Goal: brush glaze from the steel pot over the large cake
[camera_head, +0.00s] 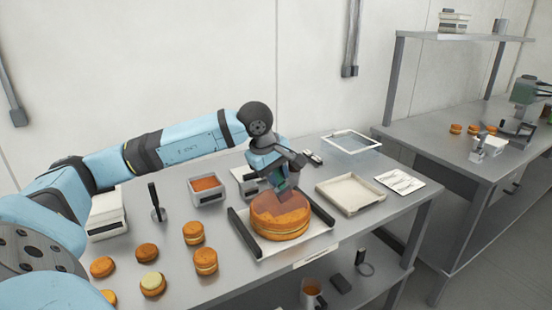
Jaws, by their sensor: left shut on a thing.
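The large cake (281,224) is a round, orange-brown layered cake on a white tray (322,222) near the table's front edge. My left gripper (282,183) is directly above it, pointing down and shut on what looks like a brush (286,204). The brush's wide, brownish lower end is at the cake's top; I cannot tell whether it touches. The cake top looks uneven in shade, partly hidden by the brush. The steel pot (208,199), square with orange-red glaze inside, stands left of the gripper. My right gripper is not in view.
Several small filled rounds (194,233) stand at the front left. A dark-handled tool (157,202) stands by a white container (107,221). A dark bar (244,232) flanks the cake.

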